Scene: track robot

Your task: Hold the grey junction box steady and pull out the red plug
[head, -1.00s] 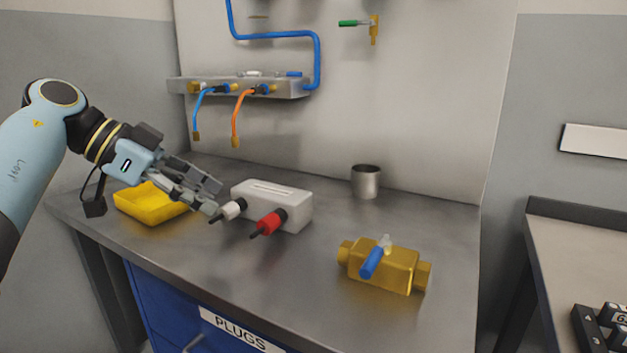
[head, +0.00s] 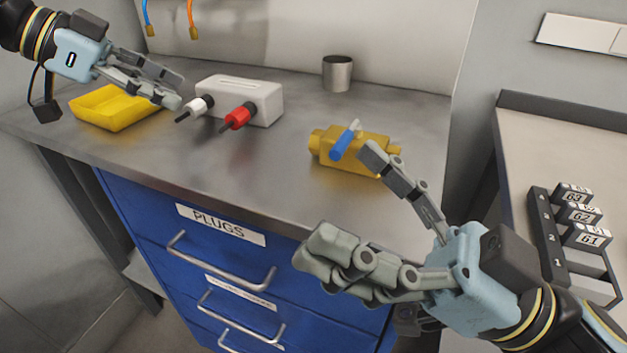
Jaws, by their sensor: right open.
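The grey junction box (head: 262,97) sits on the metal bench with a slot on its top. The red plug (head: 238,117) sticks out of its front, with a dark cable end toward me. A white plug (head: 197,106) sits to its left on the same face. My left gripper (head: 177,90) is just left of the box, above the yellow tray; whether its fingers are apart or closed is unclear. I cannot tell if it touches the box. My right gripper (head: 338,203) is open and empty at the bench's front edge, right of and nearer than the red plug.
A brass valve with a blue handle (head: 343,143) stands behind the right gripper's upper finger. A yellow tray (head: 103,116) is at left, a metal cup (head: 337,73) at the back. Blue drawers (head: 157,217) are below. The bench between box and valve is clear.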

